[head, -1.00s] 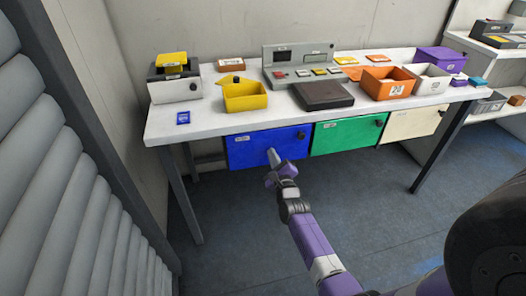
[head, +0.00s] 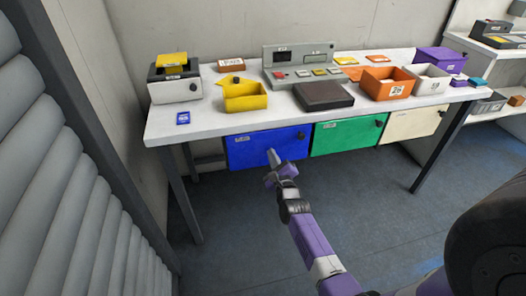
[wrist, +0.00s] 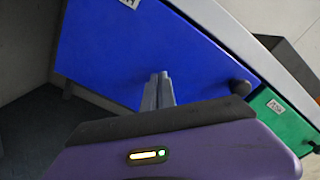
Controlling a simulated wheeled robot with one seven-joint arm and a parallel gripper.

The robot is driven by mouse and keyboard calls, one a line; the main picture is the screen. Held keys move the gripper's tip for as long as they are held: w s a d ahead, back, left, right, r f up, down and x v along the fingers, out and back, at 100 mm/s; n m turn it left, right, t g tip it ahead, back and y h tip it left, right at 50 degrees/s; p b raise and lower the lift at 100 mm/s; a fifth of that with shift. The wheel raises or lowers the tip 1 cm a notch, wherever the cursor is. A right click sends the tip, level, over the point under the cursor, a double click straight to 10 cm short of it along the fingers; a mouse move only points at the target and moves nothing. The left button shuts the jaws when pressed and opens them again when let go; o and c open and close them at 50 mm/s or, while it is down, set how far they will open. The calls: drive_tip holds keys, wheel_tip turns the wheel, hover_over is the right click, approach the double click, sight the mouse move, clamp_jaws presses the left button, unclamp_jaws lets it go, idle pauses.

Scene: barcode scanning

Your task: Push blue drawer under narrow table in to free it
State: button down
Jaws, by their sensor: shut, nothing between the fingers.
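The blue drawer (head: 245,149) hangs under the left part of the narrow white table (head: 205,126), with a label at its upper left and a dark knob at its upper right. In the wrist view the blue drawer front (wrist: 130,45) fills much of the picture. My gripper (head: 272,156) is shut and empty, its tips at the lower middle of the blue front. In the wrist view the closed fingers (wrist: 158,90) point at the front; whether they touch it I cannot tell.
A green drawer (head: 340,137) and a cream drawer (head: 408,126) sit to the right of the blue one. Bins, boxes and a grey console (head: 298,62) stand on the tabletop. A grey slatted shutter (head: 60,190) is at the left. The floor below is clear.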

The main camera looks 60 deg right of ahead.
drive_tip(key=shift+d, duration=0.1)
idle(0.6)
drive_tip(key=shift+w+d+b, duration=0.4)
drive_tip(key=shift+w+b, duration=0.05)
drive_tip(key=shift+b, duration=0.1)
drive_tip(key=shift+s+a, duration=0.1)
drive_tip(key=p+v, duration=0.4)
drive_tip(key=v, duration=0.8)
drive_tip(key=shift+s+a+p, duration=0.3)
drive_tip(key=shift+p, duration=0.1)
